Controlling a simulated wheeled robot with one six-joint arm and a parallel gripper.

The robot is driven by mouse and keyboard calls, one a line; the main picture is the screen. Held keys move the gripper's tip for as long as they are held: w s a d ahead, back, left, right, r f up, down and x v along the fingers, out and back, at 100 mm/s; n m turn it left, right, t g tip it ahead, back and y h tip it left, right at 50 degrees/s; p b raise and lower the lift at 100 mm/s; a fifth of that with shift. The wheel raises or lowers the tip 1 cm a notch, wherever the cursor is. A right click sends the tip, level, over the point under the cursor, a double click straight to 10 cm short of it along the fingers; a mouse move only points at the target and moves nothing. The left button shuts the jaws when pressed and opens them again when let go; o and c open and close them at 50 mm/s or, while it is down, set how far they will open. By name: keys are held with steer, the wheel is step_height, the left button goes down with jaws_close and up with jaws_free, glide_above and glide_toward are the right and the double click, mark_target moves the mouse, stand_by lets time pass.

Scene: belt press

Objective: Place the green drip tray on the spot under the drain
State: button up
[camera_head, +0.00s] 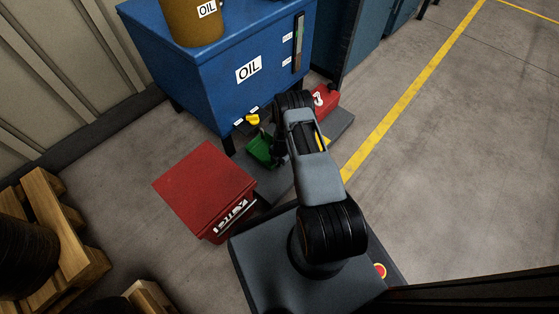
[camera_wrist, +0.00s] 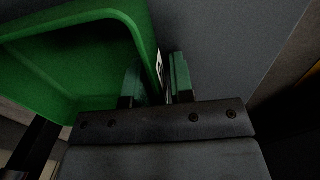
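The green drip tray (camera_head: 262,151) is in front of the blue oil tank, below and just right of the yellow drain handle (camera_head: 253,119). In the wrist view the tray (camera_wrist: 75,65) fills the upper left, its hollow side showing. My gripper (camera_wrist: 155,80) has one finger inside the tray and one outside, with the labelled side wall between them; it looks shut on that wall. In the head view my arm hides most of the gripper and part of the tray. I cannot tell whether the tray touches the floor plate. The spot under the drain is not clearly visible.
The blue tank (camera_head: 215,75) stands on legs. A red box (camera_head: 205,185) is at the left, close to the tray. A red can (camera_head: 325,98) stands behind my arm on the dark plate (camera_head: 340,125). Pallets (camera_head: 60,230) are at lower left; open floor (camera_head: 450,150) is at right.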

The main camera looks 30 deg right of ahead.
steer(key=shift+o, duration=0.5)
steer(key=shift+r, duration=0.1)
steer(key=s+a+r+m+p, duration=0.1)
steer(key=a+r+m+p, duration=0.15)
steer(key=r, duration=1.05)
steer(key=a+r+m+p, duration=0.1)
steer(key=r+m, duration=0.3)
steer(key=r, duration=0.9)
steer(key=s+a+r+m+p, duration=0.1)
steer(key=a+r+m+p, duration=0.15)
steer(key=r, duration=1.05)
steer(key=s+a+r+m, duration=0.2)
steer(key=s+r+m, duration=0.4)
steer(key=s, duration=0.3)
steer(key=s+a+r+m+t, duration=0.1)
steer(key=s+a+r+m, duration=0.2)
steer(key=s+r+m, duration=0.4)
step_height(320, 180, up, 2)
steer(key=shift+s+r+t+b, duration=0.15)
steer(key=shift+s+t+b, duration=0.2)
steer(key=shift+s, duration=0.75)
steer(key=shift+r, duration=0.1)
